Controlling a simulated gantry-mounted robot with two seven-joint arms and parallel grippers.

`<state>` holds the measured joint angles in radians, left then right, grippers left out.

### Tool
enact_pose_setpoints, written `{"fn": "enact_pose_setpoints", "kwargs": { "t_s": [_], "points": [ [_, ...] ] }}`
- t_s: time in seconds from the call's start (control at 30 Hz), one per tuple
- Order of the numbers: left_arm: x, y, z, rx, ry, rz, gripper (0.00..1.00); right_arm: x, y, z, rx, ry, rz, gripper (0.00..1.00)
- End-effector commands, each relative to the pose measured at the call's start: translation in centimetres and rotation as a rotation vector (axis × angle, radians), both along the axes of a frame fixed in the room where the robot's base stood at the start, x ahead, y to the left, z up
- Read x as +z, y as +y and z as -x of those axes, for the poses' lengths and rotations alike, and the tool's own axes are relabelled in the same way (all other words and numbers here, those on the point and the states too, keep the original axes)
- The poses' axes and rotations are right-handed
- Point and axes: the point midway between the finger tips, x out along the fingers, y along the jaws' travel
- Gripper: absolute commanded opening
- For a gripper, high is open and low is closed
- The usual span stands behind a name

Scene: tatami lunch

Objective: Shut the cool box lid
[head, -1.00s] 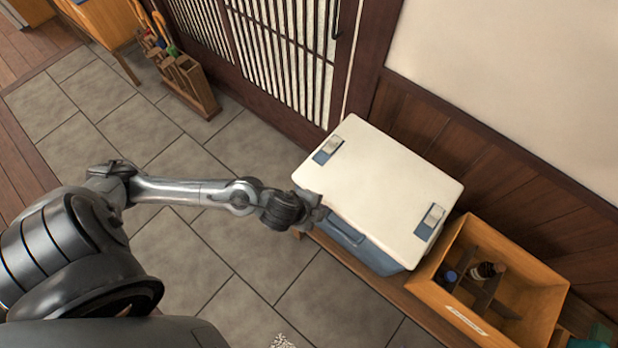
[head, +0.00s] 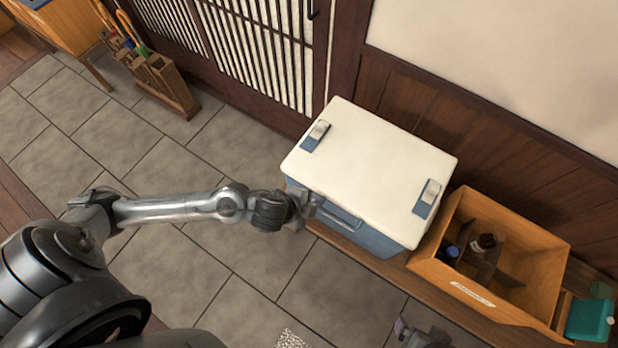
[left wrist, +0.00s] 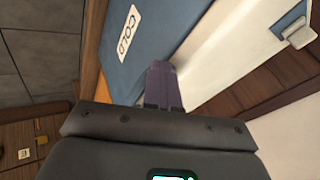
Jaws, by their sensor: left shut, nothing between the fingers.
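The cool box (head: 372,238) is blue with a handle on its front, and stands on a wooden bench. Its white lid (head: 370,170) lies flat over the top, with two latches whose blue tabs show; I see no clear gap under it. My left gripper (head: 314,203) is shut and empty, at the front left corner of the box just below the lid edge. In the left wrist view the gripper (left wrist: 163,88) is beside the blue wall with its COLD label (left wrist: 128,33); contact is unclear. What looks like my right gripper (head: 418,336) shows partly at the bottom edge.
A wooden crate (head: 548,262) with bottles stands right of the box, with a teal item (head: 590,319) beyond it. A wall and lattice door (head: 262,50) stand behind. An umbrella stand (head: 165,84) is at the back left. The tiled floor in front is mostly clear.

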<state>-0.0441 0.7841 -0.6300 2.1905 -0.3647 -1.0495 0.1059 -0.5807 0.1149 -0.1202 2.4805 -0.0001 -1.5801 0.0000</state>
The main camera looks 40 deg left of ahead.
Motion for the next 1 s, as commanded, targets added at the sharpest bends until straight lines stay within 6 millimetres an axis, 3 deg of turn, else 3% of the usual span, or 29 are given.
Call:
{"fn": "enact_pose_setpoints", "kwargs": {
  "t_s": [0.03, 0.17, 0.5, 0.57, 0.8, 1.0],
  "points": [
    [-1.9, 0.7, 0.8, 0.002, 0.036, -0.028, 0.00, -0.2, 0.0, 0.0, 0.000, 0.000, 0.000, 1.00],
    [-1.1, 0.9, 0.8, -0.001, 0.034, -0.028, 0.00, 0.5, 0.0, 0.0, 0.000, 0.001, 0.000, 1.00],
    [3.8, 1.5, 0.4, -0.017, 0.011, -0.012, 0.00, 5.2, -0.3, 0.0, 0.005, 0.000, 0.010, 1.00],
    [3.7, 1.6, 1.7, -0.021, 0.011, -0.010, 0.00, 4.7, -0.2, 0.0, 0.007, -0.002, 0.008, 1.00],
    [5.8, 2.3, 5.9, -0.019, 0.007, -0.008, 0.00, 4.2, -0.2, 0.0, 0.006, 0.001, 0.008, 1.00],
    [7.1, 2.6, 8.0, -0.018, 0.004, -0.006, 0.00, 3.6, -0.2, 0.0, 0.004, 0.001, 0.007, 1.00]
  ]
}}
